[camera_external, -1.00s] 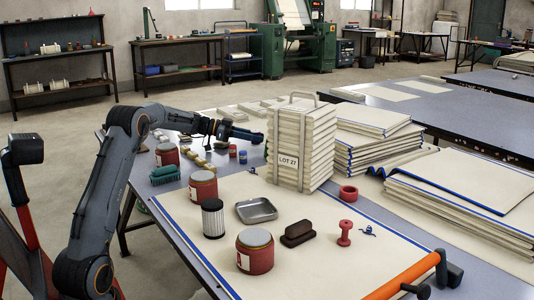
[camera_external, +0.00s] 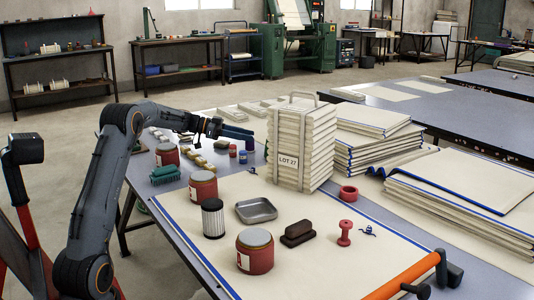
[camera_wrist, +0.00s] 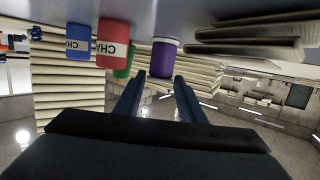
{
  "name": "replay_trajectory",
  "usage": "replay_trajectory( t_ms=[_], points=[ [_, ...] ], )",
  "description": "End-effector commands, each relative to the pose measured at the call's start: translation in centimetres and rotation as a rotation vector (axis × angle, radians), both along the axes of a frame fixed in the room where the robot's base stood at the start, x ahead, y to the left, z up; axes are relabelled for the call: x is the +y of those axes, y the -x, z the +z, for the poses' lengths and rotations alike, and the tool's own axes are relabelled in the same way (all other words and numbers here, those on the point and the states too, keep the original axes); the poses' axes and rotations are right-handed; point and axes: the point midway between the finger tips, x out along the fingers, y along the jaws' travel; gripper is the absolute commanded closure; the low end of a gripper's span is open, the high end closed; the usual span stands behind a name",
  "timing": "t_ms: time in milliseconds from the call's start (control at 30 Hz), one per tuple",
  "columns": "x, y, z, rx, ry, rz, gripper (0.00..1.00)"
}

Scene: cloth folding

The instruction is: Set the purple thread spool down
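The purple thread spool (camera_wrist: 164,57), with a pale end, shows in the wrist view on the grey table surface, which lies at the top of that picture. It stands upright relative to the table, just beyond my fingertips. My gripper (camera_wrist: 157,82) is open, with a visible gap between each finger and the spool, and holds nothing. In the external view my gripper (camera_external: 238,133) is low over the far left part of the table, left of the cloth stack.
Red (camera_wrist: 113,43) and blue (camera_wrist: 79,42) labelled containers stand beside the spool, with a green one behind. The tied LOT 27 cloth stack (camera_external: 290,160) rises right of my gripper.

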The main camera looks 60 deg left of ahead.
Motion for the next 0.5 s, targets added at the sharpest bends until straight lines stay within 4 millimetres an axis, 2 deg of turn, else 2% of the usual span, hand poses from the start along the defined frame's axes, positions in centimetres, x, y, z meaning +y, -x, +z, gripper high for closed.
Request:
replay_trajectory(
  t_ms=[67, 200, 300, 500],
  points=[
    [0.8, 1.2, 1.3, -0.003, -0.003, 0.001, 0.64],
    [0.6, 1.0, 4.7, -0.008, -0.006, -0.001, 0.64],
    [0.6, 1.0, 6.4, -0.008, -0.006, -0.001, 0.64],
    [0.6, 0.9, 7.8, -0.007, -0.005, -0.001, 0.64]
  ],
)
